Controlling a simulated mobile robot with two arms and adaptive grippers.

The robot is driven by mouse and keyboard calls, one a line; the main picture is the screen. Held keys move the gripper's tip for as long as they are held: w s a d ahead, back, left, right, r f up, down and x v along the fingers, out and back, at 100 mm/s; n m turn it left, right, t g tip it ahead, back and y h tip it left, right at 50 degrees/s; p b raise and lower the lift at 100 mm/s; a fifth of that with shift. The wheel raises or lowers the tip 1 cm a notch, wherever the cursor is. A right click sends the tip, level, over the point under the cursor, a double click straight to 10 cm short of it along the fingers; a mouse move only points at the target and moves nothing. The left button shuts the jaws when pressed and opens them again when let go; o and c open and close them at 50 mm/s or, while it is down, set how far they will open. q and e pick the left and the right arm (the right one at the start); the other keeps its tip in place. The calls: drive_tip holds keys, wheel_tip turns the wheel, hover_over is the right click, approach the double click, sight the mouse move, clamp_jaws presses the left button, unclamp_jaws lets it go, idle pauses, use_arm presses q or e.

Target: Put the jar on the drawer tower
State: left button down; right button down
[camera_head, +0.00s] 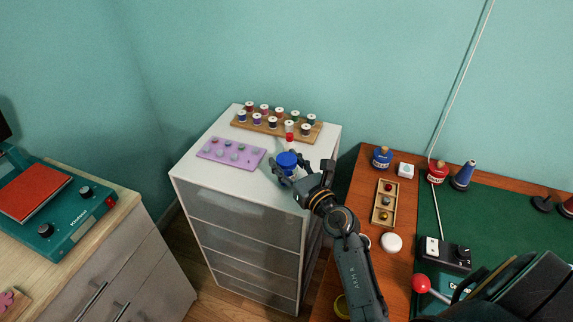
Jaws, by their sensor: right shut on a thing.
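The drawer tower (196,178) is a white unit with grey, see-through-looking drawer fronts, standing in the middle of the head view. My right gripper (284,168) reaches over the right part of its top from the lower right. It is shut on a jar (287,160) with a blue lid; the fingers hide much of the jar body. I cannot tell whether the jar's base touches the tower top. My left gripper is not in view.
On the tower top are a wooden rack of thread spools (270,127) at the back and a purple tray (231,153) at the left. Right is a wooden desk (370,190) with jars, a small wooden box (385,203) and a green mat. A teal device (65,225) sits left.

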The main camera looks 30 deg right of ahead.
drive_tip(key=c, duration=0.7)
unclamp_jaws()
drive_tip(key=shift+f, duration=0.1)
drive_tip(key=shift+o, duration=0.2)
drive_tip(key=shift+s, duration=0.3)
drive_tip(key=s, duration=0.7)
drive_tip(key=shift+d+b, duration=0.3)
drive_tip(key=shift+b, duration=0.05)
drive_tip(key=shift+a, duration=0.1)
